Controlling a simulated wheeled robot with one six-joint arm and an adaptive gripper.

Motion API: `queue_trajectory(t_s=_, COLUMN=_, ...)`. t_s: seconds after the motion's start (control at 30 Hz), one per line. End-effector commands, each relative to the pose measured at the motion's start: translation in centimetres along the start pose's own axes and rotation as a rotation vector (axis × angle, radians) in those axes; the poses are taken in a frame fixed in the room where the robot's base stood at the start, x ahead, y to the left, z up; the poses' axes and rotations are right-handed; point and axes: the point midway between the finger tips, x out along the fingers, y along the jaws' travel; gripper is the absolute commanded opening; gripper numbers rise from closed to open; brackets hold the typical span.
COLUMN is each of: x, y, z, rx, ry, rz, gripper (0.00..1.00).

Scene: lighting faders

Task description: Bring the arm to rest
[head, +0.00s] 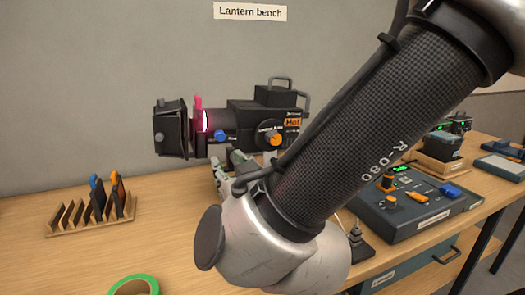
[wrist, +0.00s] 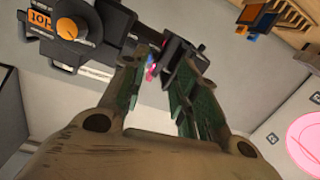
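My arm (head: 370,125) reaches down across the head view from the upper right, with its silver elbow (head: 290,255) low over the bench. My gripper (head: 230,165) shows only partly behind the arm, in front of the black lantern (head: 255,118). In the wrist view my gripper (wrist: 156,72) has its two green-padded fingers apart, with nothing held between them. Beyond the fingers, the lantern (wrist: 92,22) with its orange knob shows at the upper left. I cannot tell from these views how far the fingertips are from the lantern.
A wooden rack (head: 92,222) with dark and coloured-tip pieces stands at left. Green tape (head: 133,285) lies at the front edge of view. A fader console (head: 415,205) sits right of my arm. Bare bench (head: 165,225) lies between rack and elbow.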

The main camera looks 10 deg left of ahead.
Motion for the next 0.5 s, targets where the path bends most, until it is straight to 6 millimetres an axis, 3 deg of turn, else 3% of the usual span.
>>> queue_trajectory(t_s=0.13, x=-0.8, y=-5.7, z=4.8, rx=0.059, ry=-0.216, rz=-0.255, gripper=0.31)
queue_trajectory(t_s=0.2, x=-2.7, y=-8.6, z=7.4, rx=0.069, ry=-0.364, rz=-0.413, gripper=0.31)
queue_trajectory(t_s=0.27, x=-4.4, y=-9.4, z=8.8, rx=0.073, ry=-0.492, rz=-0.515, gripper=0.31)
queue_trajectory(t_s=0.37, x=-6.5, y=-7.0, z=10.4, rx=0.074, ry=-0.701, rz=-0.602, gripper=0.31)
queue_trajectory(t_s=0.47, x=-8.4, y=-0.8, z=11.2, rx=0.070, ry=-0.902, rz=-0.595, gripper=0.31)
queue_trajectory(t_s=0.5, x=-9.3, y=2.5, z=11.3, rx=0.069, ry=-0.977, rz=-0.567, gripper=0.31)
